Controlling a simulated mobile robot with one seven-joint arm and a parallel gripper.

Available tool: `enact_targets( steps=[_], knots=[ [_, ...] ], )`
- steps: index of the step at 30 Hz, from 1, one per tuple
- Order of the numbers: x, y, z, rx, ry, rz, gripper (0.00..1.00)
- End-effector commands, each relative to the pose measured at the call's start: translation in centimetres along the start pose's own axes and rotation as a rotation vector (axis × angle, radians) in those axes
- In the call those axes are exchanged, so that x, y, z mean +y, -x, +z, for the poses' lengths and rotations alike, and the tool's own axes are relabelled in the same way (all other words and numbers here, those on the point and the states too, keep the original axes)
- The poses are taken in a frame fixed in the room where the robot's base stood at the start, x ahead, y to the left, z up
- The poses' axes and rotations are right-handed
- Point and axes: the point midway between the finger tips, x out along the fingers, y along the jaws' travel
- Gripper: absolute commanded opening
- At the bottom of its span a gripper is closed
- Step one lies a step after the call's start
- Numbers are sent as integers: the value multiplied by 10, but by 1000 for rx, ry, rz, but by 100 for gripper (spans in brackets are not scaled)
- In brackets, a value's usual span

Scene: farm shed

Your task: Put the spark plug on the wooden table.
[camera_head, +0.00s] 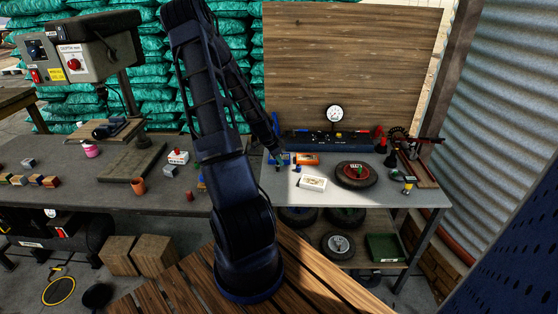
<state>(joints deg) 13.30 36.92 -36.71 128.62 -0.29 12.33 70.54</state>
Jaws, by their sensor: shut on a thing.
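My gripper (277,156) is at the far end of my dark arm, over the left part of the grey metal workbench. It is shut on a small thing. The thing is mostly hidden and too small to identify, so I cannot tell by sight whether it is the spark plug. I cannot pick out a spark plug clearly elsewhere. A slatted wooden table (330,284) fills the bottom foreground, with my arm's lower part covering some of it. The gripper is well beyond this table.
The grey workbench (400,198) holds an orange box (307,159), a white box (312,183), a black wheel (358,175) and a dark blue toolbox (325,141). A dark bench (85,192) with small blocks is at left. The visible wooden slats are clear.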

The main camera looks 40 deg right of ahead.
Motion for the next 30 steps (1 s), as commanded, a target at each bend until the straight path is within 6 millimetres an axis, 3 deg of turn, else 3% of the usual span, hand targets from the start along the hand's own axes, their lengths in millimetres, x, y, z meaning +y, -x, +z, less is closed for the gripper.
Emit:
enact_targets(
  steps=[9,10,12,13,23,30],
  knots=[
    [0,-2,1,0,1,0,0],
    [0,-2,1,0,1,0,20],
    [0,-2,1,0,1,0,34],
    [0,-2,1,0,1,0,36],
    [0,0,0,0,0,-1,36],
    [-1,24,0,1,2,-3,36]
  ],
)
